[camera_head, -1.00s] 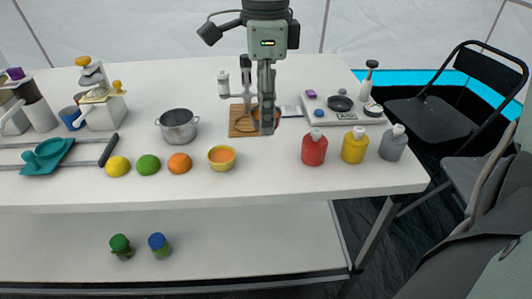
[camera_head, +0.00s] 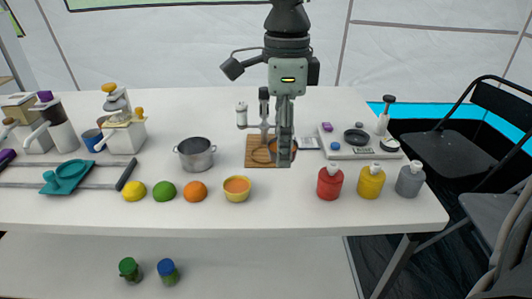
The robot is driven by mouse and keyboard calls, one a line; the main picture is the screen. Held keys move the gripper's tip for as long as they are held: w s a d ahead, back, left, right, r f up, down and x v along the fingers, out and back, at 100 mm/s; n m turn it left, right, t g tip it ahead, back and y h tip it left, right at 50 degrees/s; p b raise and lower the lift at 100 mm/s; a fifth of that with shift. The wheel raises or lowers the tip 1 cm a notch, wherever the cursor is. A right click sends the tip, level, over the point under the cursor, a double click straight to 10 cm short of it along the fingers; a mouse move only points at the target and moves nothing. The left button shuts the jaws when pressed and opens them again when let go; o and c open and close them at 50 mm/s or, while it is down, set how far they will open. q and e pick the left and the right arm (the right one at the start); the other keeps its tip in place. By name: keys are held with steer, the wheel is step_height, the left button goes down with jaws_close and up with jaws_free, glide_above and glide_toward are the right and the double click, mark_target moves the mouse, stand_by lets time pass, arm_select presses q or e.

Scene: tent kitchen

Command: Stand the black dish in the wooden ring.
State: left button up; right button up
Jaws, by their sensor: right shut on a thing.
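My right gripper (camera_head: 285,158) comes down from the top over the wooden board (camera_head: 250,151), near the table's middle. Its fingers are close together; what is between them is too small and hidden to make out. A round brown shape (camera_head: 262,156), perhaps the wooden ring, lies on the board just left of the fingers. The fingers partly cover the board and an orange-brown edge beside them. A round black dish (camera_head: 357,136) lies on the white tray to the right, apart from the gripper. My left gripper is out of view.
Red (camera_head: 330,184), yellow (camera_head: 371,183) and grey (camera_head: 411,181) bottles stand at the front right. A pot (camera_head: 196,156), a yellow bowl (camera_head: 237,190) and several fruits are to the left. The white tray (camera_head: 342,153) is right of the board.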

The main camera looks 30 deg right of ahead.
mark_target(265, 156)
arm_select(q)
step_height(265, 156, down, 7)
steer(key=b, duration=0.4)
arm_select(e)
steer(key=w+d+m, duration=0.1)
steer(key=w+m, duration=0.3)
steer(key=m, duration=0.1)
steer(key=w+d+f+m, duration=0.1)
steer(key=w+m, duration=0.3)
steer(key=m, duration=0.1)
steer(key=w+d+f+m, duration=0.1)
steer(key=w+d+m, duration=0.1)
steer(key=w+m, duration=0.2)
steer(key=shift+w+m, duration=0.1)
steer(key=shift+m, duration=0.3)
steer(key=shift+f+b, duration=0.8)
steer(key=shift+f, duration=0.75)
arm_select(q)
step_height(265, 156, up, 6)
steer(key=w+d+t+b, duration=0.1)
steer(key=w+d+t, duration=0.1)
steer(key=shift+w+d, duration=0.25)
arm_select(e)
steer(key=shift+f, duration=1.15)
arm_select(q)
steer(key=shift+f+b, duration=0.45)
steer(key=shift+b, duration=0.25)
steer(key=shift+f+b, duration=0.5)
arm_select(e)
steer(key=shift+f, duration=0.55)
